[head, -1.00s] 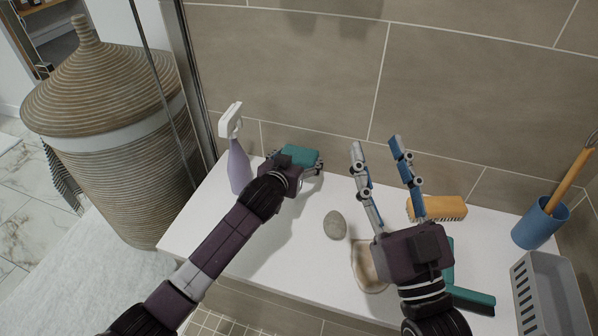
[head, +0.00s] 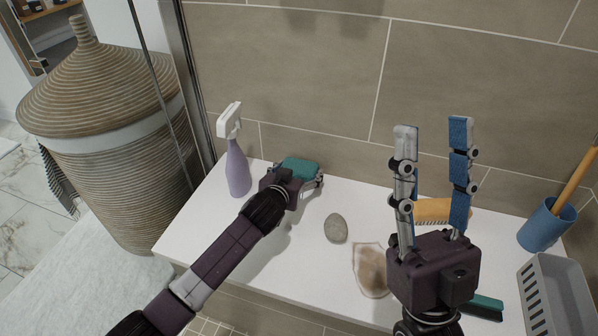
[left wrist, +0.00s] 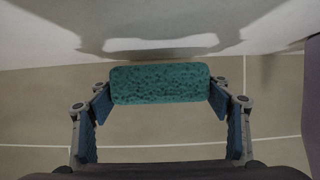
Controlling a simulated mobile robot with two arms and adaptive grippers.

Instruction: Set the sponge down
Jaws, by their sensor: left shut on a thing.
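The teal sponge (head: 299,169) is at the back left of the white ledge, by the tiled wall. My left gripper (head: 303,177) is shut on it. In the left wrist view the sponge (left wrist: 160,84) sits between both fingers, with pale surface and a shadow just beyond it. I cannot tell whether the sponge touches the ledge. My right gripper (head: 433,135) is open and empty, fingers pointing up and well apart, above the right part of the ledge.
A purple spray bottle (head: 237,168) stands just left of my left gripper. A grey stone (head: 336,228) and a brown stain (head: 371,270) are mid-ledge (head: 215,234). A wooden brush (head: 431,211), teal-handled item (head: 487,307), blue cup (head: 547,226) and grey basket (head: 553,296) are at right.

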